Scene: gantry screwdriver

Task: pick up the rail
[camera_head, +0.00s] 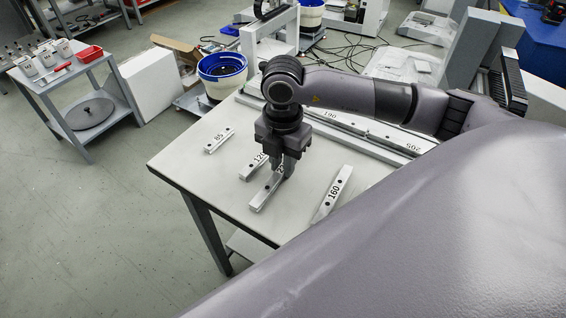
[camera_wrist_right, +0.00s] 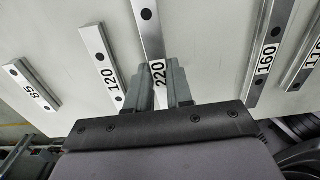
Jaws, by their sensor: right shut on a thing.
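Several pale metal rails with printed numbers lie on the white table. My right gripper (camera_head: 284,172) reaches down onto one rail (camera_head: 265,193) in the middle of the row and is shut on it near one end. In the right wrist view this rail (camera_wrist_right: 149,32) reads 220 and runs between the two fingers (camera_wrist_right: 164,82). I cannot tell whether it is clear of the table top. The fingers hide part of it in the head view. My left gripper is not in view.
The 85 rail (camera_head: 218,140) and 120 rail (camera_head: 250,166) lie left of the held rail, the 160 rail (camera_head: 333,194) to its right. Longer rails (camera_head: 345,128) lie along the back of the white table (camera_head: 190,165). A blue-rimmed bucket (camera_head: 222,80) stands behind.

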